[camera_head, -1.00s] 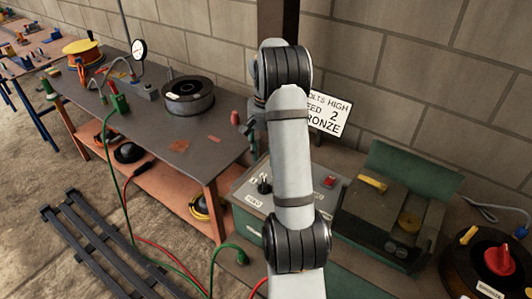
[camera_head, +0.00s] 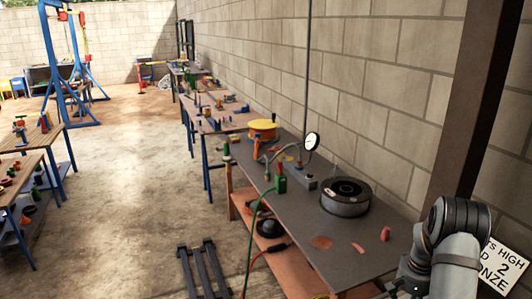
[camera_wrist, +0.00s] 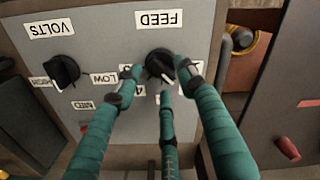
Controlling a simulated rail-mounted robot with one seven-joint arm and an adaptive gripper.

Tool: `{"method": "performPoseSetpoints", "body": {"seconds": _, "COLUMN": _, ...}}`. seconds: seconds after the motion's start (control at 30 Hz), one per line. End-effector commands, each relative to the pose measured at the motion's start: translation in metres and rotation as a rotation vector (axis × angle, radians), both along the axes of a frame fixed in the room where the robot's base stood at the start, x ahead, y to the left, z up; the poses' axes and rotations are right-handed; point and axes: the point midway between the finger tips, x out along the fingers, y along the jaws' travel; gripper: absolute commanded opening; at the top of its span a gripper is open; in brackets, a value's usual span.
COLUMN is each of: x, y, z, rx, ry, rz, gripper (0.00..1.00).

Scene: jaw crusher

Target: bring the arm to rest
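My arm (camera_head: 455,255) shows at the lower right of the head view, bent, with its lower part cut off by the frame. The fingers are spread, with gaps between the tips and the black FEED knob (camera_wrist: 160,64) on a grey panel (camera_wrist: 105,40). The tips appear around or just in front of this knob; I cannot tell whether any touches it. Nothing is seen held. In the head view the fingers cannot be made out.
A black VOLTS knob (camera_wrist: 62,70) is on the same panel. The dark workbench (camera_head: 345,240) carries a wire spool (camera_head: 345,197), a gauge (camera_head: 311,141) and cables. A brick wall (camera_head: 400,100) and dark post (camera_head: 485,110) stand close behind my arm. The floor (camera_head: 140,210) at left is open.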

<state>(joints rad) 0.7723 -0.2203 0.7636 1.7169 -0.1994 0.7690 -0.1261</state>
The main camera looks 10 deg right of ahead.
Motion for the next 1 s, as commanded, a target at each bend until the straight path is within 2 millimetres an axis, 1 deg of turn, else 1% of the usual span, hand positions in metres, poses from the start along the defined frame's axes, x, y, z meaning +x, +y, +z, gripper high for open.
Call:
{"method": "performPoseSetpoints", "body": {"seconds": 0.03, "x": -0.001, "y": 0.000, "z": -0.006, "rx": 0.001, "ry": 0.002, "rz": 0.000, "gripper": 0.40}}
{"method": "performPoseSetpoints", "body": {"seconds": 0.13, "x": 0.000, "y": 0.000, "z": -0.012, "rx": 0.001, "ry": 0.001, "rz": 0.000, "gripper": 0.40}}
{"method": "performPoseSetpoints", "body": {"seconds": 0.3, "x": 0.000, "y": 0.000, "z": -0.011, "rx": -0.001, "ry": -0.001, "rz": -0.028, "gripper": 0.40}}
{"method": "performPoseSetpoints", "body": {"seconds": 0.63, "x": 0.000, "y": 0.000, "z": -0.008, "rx": -0.001, "ry": -0.002, "rz": -0.022, "gripper": 0.40}}
{"method": "performPoseSetpoints", "body": {"seconds": 0.77, "x": 0.001, "y": -0.001, "z": 0.005, "rx": -0.003, "ry": -0.004, "rz": 0.002, "gripper": 0.40}}
{"method": "performPoseSetpoints", "body": {"seconds": 0.87, "x": 0.002, "y": -0.001, "z": 0.022, "rx": -0.004, "ry": -0.005, "rz": 0.000, "gripper": 0.40}}
{"method": "performPoseSetpoints", "body": {"seconds": 1.0, "x": 0.002, "y": -0.001, "z": 0.052, "rx": -0.004, "ry": -0.006, "rz": -0.001, "gripper": 0.40}}
